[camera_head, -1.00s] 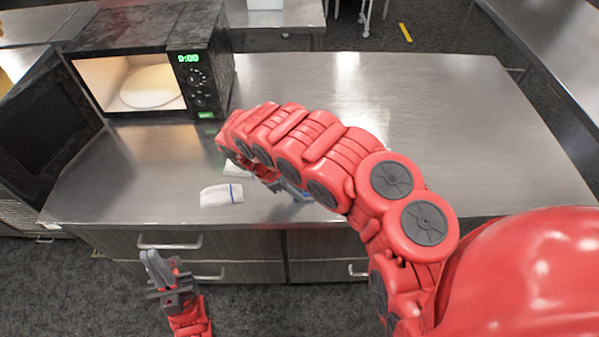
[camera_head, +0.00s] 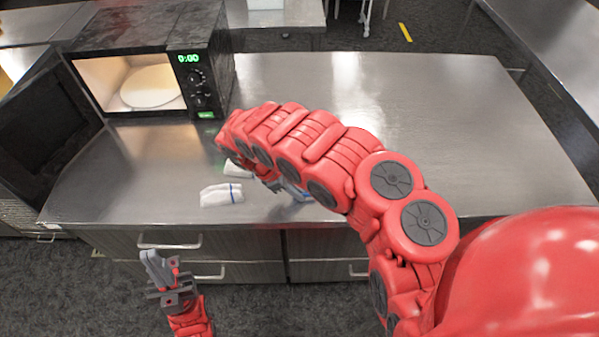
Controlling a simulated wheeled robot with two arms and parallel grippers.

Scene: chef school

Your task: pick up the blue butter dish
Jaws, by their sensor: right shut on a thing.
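A small blue item, apparently the blue butter dish (camera_head: 297,193), shows on or just above the steel counter near its front edge. Most of it is hidden behind my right arm. My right gripper (camera_head: 274,184) is at its left side, mostly covered by the red arm links, and is shut on it. Whether the dish touches the counter cannot be seen. My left gripper (camera_head: 156,267) is low in front of the counter, apart from everything. Its grey fingers are close together, and I cannot tell whether they are open.
A white folded cloth with a blue stripe (camera_head: 222,195) lies left of the dish, with another white piece (camera_head: 239,169) behind it. A black microwave (camera_head: 203,60) stands open at the back left, its door (camera_head: 42,125) swung left. The counter's right side (camera_head: 440,120) is clear.

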